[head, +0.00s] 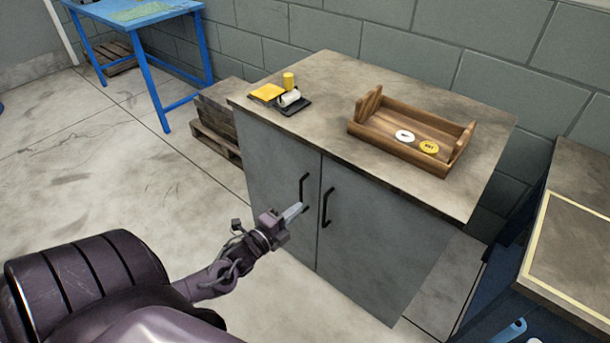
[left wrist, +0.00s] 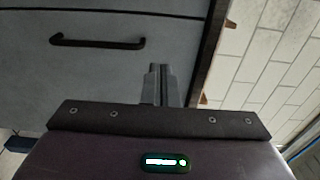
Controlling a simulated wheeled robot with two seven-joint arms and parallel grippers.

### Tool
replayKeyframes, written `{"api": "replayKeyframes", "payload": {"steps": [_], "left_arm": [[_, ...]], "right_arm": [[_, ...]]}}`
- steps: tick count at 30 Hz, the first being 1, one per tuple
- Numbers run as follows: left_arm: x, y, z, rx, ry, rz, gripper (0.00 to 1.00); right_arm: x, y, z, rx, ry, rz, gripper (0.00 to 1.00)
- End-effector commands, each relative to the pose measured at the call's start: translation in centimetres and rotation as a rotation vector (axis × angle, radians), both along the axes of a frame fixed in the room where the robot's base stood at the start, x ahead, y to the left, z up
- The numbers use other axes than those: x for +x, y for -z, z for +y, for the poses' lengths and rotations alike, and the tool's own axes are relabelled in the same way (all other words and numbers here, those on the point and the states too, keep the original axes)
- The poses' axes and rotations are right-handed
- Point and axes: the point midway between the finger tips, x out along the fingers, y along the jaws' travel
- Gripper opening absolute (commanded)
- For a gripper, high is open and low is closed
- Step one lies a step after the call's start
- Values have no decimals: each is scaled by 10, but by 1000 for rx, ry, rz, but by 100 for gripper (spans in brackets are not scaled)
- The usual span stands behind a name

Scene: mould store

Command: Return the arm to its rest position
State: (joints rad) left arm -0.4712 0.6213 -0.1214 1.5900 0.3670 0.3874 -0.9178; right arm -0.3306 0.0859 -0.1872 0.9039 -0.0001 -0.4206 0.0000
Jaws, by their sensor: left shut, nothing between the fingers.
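My left gripper (head: 293,212) is shut and empty. In the head view it is in front of the grey cabinet (head: 375,245), close to the door handles; I cannot tell whether it touches the cabinet. In the left wrist view its closed fingers (left wrist: 160,82) point at the cabinet front, with one dark handle (left wrist: 98,42) to the left of them. My right gripper is in neither view.
On the cabinet top are a wooden tray (head: 372,130) with a white disc (head: 404,136) and a yellow disc (head: 429,147), and a few small yellow, white and black items (head: 283,98). A blue table (head: 150,60) stands at the back left. A workbench (head: 575,240) is at the right. Floor to the left is clear.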

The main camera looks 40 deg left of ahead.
Motion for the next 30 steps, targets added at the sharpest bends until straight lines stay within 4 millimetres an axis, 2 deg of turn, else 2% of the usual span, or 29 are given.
{"api": "replayKeyframes", "payload": {"steps": [4,13,16,17,20,23,24,26,27,29,30], "left_arm": [[-13,0,0,0,1,1,0],[-15,1,0,-3,-1,3,0],[-19,15,5,-38,-25,45,0],[-22,24,8,-59,-41,72,0],[-39,70,18,-178,-123,205,0],[-73,135,20,-347,-245,387,0],[-90,161,17,-417,-298,461,0],[-118,197,9,-521,-379,568,0],[-138,219,1,-587,-435,637,0],[-170,249,-15,-680,-519,738,0],[-192,267,-28,-740,-575,805,0]], "right_arm": [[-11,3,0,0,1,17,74],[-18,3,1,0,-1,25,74],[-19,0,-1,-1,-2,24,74],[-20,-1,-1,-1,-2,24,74],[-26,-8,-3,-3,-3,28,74],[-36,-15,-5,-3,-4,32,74],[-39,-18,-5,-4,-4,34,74],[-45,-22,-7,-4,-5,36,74],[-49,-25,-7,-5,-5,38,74],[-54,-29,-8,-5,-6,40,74],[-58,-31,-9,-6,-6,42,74]]}}
